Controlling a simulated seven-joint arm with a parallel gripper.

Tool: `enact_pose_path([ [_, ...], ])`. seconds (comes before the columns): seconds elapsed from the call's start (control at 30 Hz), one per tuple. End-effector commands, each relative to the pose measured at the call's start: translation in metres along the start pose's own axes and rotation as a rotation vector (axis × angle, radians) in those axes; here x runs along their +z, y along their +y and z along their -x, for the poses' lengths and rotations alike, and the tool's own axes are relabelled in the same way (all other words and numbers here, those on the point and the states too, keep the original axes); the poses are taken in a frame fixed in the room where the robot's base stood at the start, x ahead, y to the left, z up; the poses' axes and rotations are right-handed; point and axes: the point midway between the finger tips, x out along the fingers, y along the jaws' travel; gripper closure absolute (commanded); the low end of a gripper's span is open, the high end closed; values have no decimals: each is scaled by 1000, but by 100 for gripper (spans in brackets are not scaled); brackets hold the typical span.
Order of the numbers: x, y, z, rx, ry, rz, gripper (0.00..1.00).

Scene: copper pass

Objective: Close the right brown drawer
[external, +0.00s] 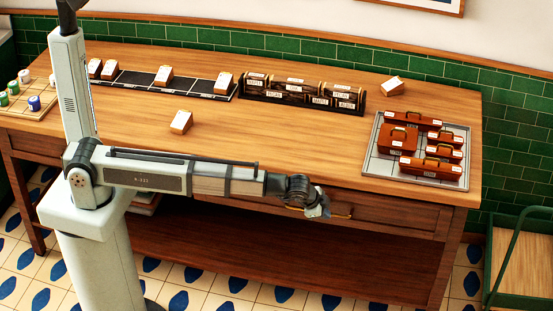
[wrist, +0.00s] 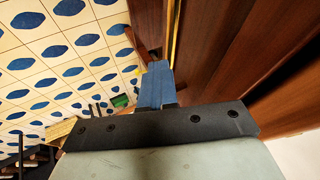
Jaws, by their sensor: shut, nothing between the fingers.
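The right brown drawer (external: 390,221) is in the front of the wooden table, below its top, in the external view. Its brass handle (external: 340,215) shows just beside my gripper (external: 318,209). My gripper is shut and empty, close in front of the drawer. In the wrist view the blue fingers of my gripper (wrist: 155,70) are together, beside brown wood panels (wrist: 225,50) and a thin brass strip (wrist: 173,40). I cannot tell whether the fingers touch the drawer front, or how far out the drawer stands. My arm hides the drawer's left part.
The tabletop (external: 270,150) carries a tray (external: 372,150) of brown cases at the right, a dark rack (external: 310,95) at the back and several small boxes. A green cart (external: 520,260) stands right of the table. Patterned floor (wrist: 60,70) lies below.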

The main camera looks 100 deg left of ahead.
Motion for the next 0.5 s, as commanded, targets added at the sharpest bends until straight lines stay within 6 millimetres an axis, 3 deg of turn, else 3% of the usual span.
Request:
enact_pose_path([
  [0.2,-1,-28,-14,-1,0,1,100],
  [0.5,0,-33,-16,-8,-1,-2,100],
])
